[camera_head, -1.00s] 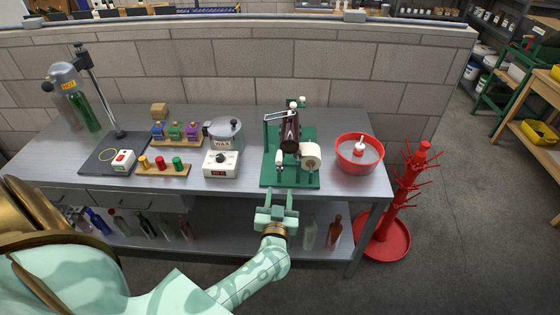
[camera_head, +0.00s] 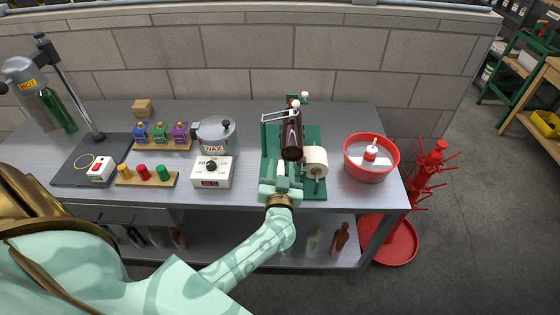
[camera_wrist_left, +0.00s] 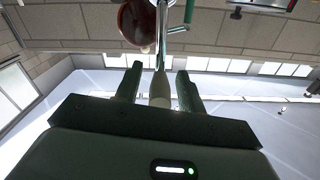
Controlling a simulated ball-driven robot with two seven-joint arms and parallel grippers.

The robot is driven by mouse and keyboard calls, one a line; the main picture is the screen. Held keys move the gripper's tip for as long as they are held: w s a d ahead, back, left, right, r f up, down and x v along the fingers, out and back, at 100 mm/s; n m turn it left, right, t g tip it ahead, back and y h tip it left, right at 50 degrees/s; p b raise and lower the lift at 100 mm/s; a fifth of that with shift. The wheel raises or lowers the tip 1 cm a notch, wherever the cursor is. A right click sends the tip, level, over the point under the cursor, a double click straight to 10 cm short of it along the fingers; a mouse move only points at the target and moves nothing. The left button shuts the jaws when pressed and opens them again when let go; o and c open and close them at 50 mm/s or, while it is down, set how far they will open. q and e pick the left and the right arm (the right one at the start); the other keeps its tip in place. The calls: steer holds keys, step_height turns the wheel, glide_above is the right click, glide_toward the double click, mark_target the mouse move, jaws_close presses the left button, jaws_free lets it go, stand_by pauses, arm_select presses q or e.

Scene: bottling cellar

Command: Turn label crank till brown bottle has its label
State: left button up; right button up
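The brown bottle (camera_head: 291,138) lies tilted in the green labelling machine (camera_head: 313,188), and I see no label on the side that shows. It also shows at the top of the left wrist view (camera_wrist_left: 137,24). A white label roll (camera_head: 317,157) sits right of it. My left gripper (camera_head: 281,180) is at the front of the machine. In the left wrist view, the pale crank handle (camera_wrist_left: 160,90) stands between its two open fingers, with a small gap on each side. My right gripper is not in view.
Left of the machine stand a wax pot (camera_head: 216,137) and its control box (camera_head: 211,172). A red bowl (camera_head: 371,158) is close on the right. A red bottle tree (camera_head: 430,165) stands on the floor beyond the bench's right end. Bottles stand on the lower shelf.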

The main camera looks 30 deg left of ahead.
arm_select(q)
steer(key=shift+w+a, duration=0.15)
steer(key=shift+w, duration=0.15)
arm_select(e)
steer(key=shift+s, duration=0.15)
arm_select(q)
steer(key=shift+s+r, duration=0.1)
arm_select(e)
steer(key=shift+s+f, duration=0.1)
arm_select(q)
jaws_close()
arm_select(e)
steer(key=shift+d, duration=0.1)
